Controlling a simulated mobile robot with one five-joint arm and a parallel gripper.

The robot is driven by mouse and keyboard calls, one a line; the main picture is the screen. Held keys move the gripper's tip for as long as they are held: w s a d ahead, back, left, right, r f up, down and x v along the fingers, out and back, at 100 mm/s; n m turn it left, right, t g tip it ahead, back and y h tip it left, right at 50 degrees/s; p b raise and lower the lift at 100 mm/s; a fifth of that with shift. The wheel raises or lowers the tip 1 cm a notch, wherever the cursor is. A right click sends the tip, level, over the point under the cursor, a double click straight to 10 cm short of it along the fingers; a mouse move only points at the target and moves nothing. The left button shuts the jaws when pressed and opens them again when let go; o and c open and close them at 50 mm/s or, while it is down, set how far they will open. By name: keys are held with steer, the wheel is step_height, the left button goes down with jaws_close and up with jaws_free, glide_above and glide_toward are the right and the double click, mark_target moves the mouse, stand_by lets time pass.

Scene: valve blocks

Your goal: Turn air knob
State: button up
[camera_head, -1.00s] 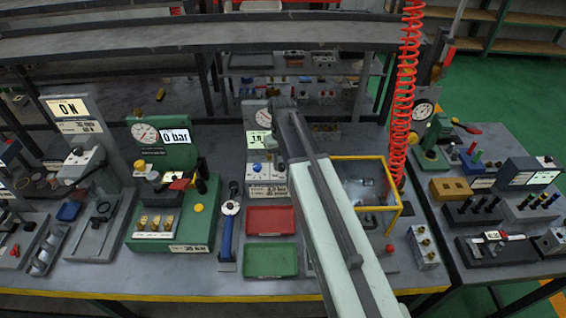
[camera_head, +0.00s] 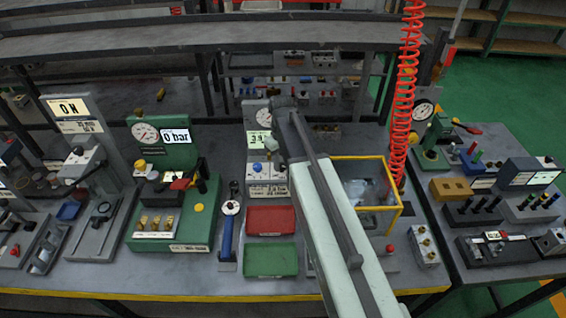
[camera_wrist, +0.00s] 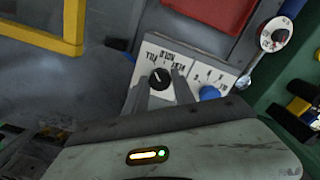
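The black air knob (camera_wrist: 159,78) sits on a white labelled plate (camera_wrist: 205,75) in the wrist view, its white mark visible. My gripper (camera_wrist: 161,82) has one finger on each side of the knob, close against it. In the head view my gripper (camera_head: 283,118) is over the right part of the small valve panel, and the arm hides the black knob there. The lit display (camera_head: 258,143) above the panel appears to read 3.9.
A red tray (camera_head: 270,220) and a green tray (camera_head: 270,260) lie in front of the panel. A yellow-framed box (camera_head: 398,208) stands right of my arm, near a hanging red coiled hose (camera_head: 403,90). A green gauge stand (camera_head: 165,150) is at the left.

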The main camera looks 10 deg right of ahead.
mark_target(282, 166)
steer(key=o, duration=0.3)
steer(key=shift+s, duration=0.1)
steer(key=shift+o, duration=0.2)
steer(key=shift+r, duration=0.15)
step_height(282, 166, up, 8)
steer(key=p, duration=0.7)
steer(key=shift+f+p, duration=0.2)
steer(key=shift+p, duration=0.2)
